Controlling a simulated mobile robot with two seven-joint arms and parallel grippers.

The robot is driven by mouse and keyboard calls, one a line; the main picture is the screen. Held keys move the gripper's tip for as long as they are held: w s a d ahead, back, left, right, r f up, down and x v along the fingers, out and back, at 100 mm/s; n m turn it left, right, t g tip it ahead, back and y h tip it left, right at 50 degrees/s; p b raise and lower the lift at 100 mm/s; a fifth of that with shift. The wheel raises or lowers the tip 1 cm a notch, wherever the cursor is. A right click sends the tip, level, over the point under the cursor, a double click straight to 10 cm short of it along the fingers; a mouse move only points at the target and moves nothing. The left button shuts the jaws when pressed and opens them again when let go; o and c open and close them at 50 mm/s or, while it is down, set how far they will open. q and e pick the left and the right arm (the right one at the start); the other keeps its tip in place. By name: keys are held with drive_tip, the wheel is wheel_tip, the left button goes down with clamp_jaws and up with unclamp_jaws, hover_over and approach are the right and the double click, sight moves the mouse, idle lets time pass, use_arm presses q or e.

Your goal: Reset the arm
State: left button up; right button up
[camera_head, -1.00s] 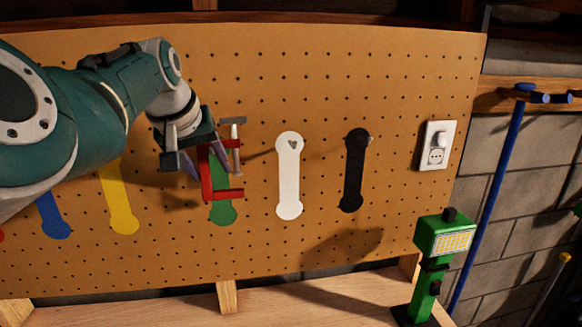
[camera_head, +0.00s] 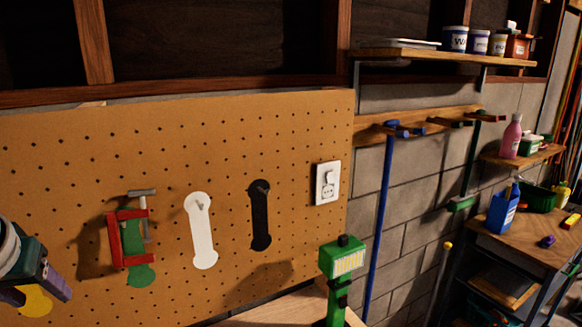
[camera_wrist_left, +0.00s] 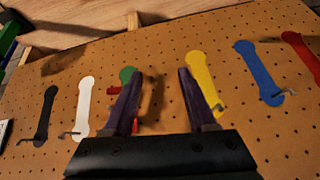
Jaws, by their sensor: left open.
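My left gripper (camera_head: 36,290) is at the lower left edge of the head view, in front of the yellow outline (camera_head: 35,302). Its two purple fingers are apart, with nothing between them. In the left wrist view the open fingers (camera_wrist_left: 159,74) point at the pegboard (camera_wrist_left: 230,60). A red clamp (camera_head: 116,242) with a grey bar hangs on the pegboard over the green outline (camera_head: 141,276), apart from the gripper. In the wrist view the left finger partly hides the clamp (camera_wrist_left: 115,90). My right gripper is not in view.
White (camera_head: 203,235) and black (camera_head: 260,220) outlines with hooks are bare of tools. Shelves with cans and a bottle (camera_head: 511,138) and a small wooden table (camera_head: 525,240) are at the right.

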use_arm(q)
drive_tip(key=s+d+r+m+g+h+p, duration=0.1)
drive_tip(key=s+d+r+m+h+p, duration=0.1)
drive_tip(key=s+d, duration=0.6)
drive_tip(key=s+d+r+m+h+p, duration=0.1)
drive_tip(key=s+d+r+m+p, duration=0.1)
drive_tip(key=s+d, duration=0.6)
drive_tip(key=s+r+m, duration=0.1)
drive_tip(key=s+m, duration=0.1)
drive_tip(key=s, duration=0.5)
drive_tip(key=shift+d+m+g+h, duration=0.25)
drive_tip(key=shift+m+g+h, duration=0.15)
